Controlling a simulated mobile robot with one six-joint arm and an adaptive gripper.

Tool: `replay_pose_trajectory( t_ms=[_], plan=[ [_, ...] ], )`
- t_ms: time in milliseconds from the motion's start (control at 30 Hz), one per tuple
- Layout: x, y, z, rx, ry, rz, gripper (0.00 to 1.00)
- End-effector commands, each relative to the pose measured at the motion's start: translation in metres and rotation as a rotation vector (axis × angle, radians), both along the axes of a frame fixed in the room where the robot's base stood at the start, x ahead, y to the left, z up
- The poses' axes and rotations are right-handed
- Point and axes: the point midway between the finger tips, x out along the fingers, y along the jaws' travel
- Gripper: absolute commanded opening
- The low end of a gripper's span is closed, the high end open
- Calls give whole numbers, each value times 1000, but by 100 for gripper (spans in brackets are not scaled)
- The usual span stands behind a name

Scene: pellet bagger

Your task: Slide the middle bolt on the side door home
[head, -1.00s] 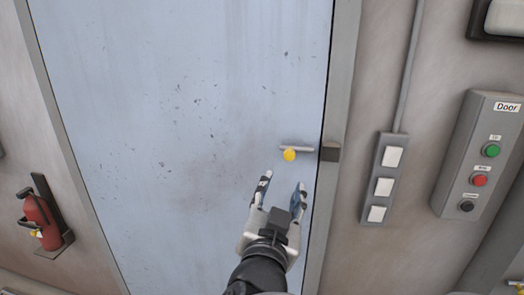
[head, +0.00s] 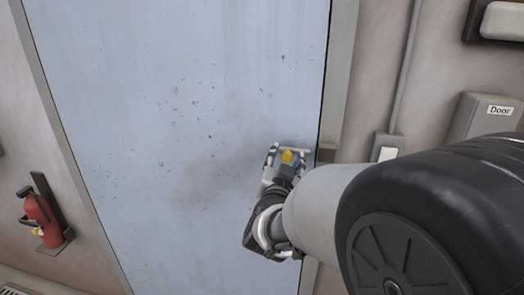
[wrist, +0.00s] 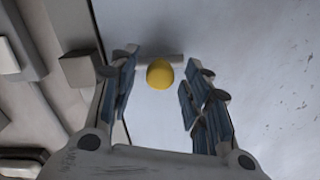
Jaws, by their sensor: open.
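The middle bolt is a grey bar with a yellow knob (head: 287,157) on the blue side door (head: 180,110), near its right edge. In the wrist view the yellow knob (wrist: 160,74) lies between my fingers, with the grey bar (wrist: 158,56) behind it. My gripper (head: 287,152) is open, one finger on each side of the knob, with a gap visible on both sides. The grey keeper block (head: 326,153) sits on the frame right of the bolt. In the wrist view the keeper (wrist: 77,70) is at the left, apart from the bar's end.
A red fire extinguisher (head: 42,220) hangs on the wall left of the door. Right of the frame are a switch strip (head: 387,147) and a door control box (head: 488,115), both partly hidden by my arm. The door face around the bolt is otherwise bare.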

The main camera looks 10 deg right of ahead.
Motion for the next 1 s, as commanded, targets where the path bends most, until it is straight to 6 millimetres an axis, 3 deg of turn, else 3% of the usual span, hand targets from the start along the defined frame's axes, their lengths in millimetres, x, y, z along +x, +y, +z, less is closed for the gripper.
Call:
replay_pose_trajectory(
  t_ms=[300, 900, 1000],
  plan=[
    [2, 0, 0, 0, 0, 0, 43],
    [1, 0, 0, 0, 0, 0, 3],
    [1, 0, 0, 0, 0, 0, 0]
  ],
)
